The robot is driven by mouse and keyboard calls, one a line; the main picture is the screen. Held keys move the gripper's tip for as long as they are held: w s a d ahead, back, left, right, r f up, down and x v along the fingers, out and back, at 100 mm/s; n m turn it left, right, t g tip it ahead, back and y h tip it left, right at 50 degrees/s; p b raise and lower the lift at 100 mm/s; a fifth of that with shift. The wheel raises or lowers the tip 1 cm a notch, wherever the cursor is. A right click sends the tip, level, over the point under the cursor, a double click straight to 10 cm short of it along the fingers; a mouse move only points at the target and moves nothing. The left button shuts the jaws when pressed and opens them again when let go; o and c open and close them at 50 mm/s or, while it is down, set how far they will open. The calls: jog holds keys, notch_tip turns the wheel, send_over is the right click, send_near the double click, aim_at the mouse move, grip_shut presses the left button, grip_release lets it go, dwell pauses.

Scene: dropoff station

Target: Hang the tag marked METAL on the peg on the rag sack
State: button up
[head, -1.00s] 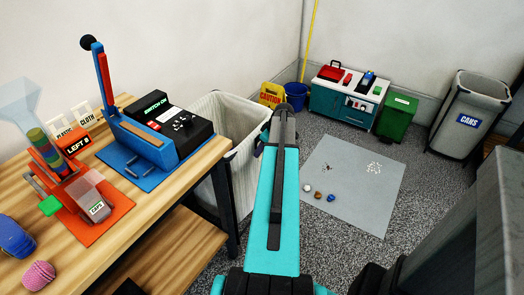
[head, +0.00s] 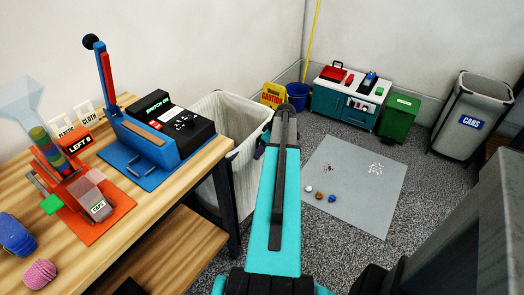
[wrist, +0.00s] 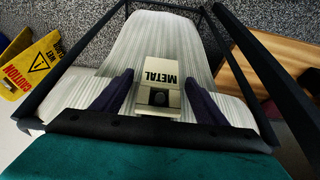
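The rag sack (head: 218,112), a pale striped cloth bag in a dark frame, stands right of the bench; it fills much of the wrist view (wrist: 165,35). The cream METAL tag (wrist: 160,72) lies against the sack's front, its lettering upside down in the wrist view. My gripper (wrist: 159,78) has one dark finger on each side of the tag, open, with narrow gaps beside the tag. In the head view my arm hides most of the gripper and the tag.
The wooden bench (head: 205,165) on the left carries the blue lever press (head: 140,145), the black switch box (head: 172,118) and CLOTH and PLASTIC tags. A yellow caution sign (head: 272,95) stands behind the sack. Beyond lie a grey mat (head: 365,195) and the CANS bin (head: 465,120).

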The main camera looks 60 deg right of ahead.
jog(key=v, duration=1.3)
jog(key=shift+r, duration=0.35)
jog(key=shift+s, duration=0.25)
dwell(0.4)
